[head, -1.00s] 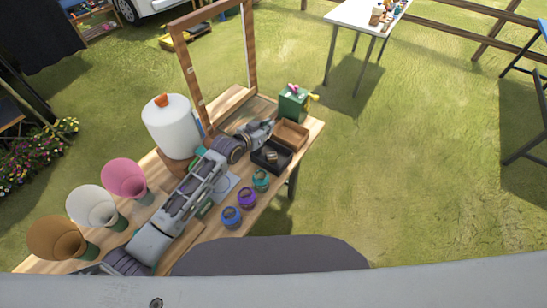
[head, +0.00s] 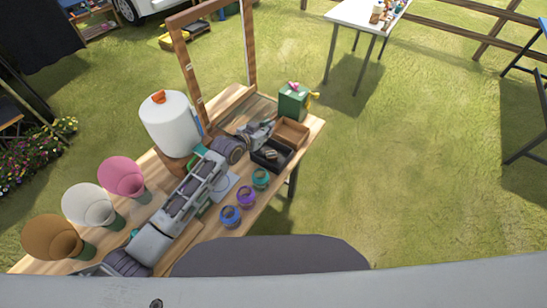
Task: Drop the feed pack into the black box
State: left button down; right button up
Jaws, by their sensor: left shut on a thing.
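The black box (head: 264,165) stands on the wooden table near its right end, beside a brown wooden box. A small greyish item (head: 271,154) lies inside it. My left gripper (head: 264,131) is shut, low over the table just behind the black box and left of the brown box. What it holds is hidden or too small to make out, and I cannot pick out the feed pack clearly. My right gripper is not in view.
The brown box (head: 294,131) and a green box (head: 293,102) stand close to the gripper. Several small jars (head: 246,197) line the front edge. A white roll (head: 171,121), a wooden frame (head: 182,62) and coloured cones (head: 88,204) stand left and behind.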

aim_at(268, 138)
pick_arm(q)
jog(key=shift+f+b, duration=1.95)
jog(key=shift+f, duration=0.2)
jog(key=c, duration=1.5)
grip_release()
jog(key=shift+a, duration=0.1)
jog(key=v, duration=1.1)
jog(key=shift+s+a, duration=0.25)
jog(key=shift+s, duration=0.1)
jog(key=shift+d, duration=0.15)
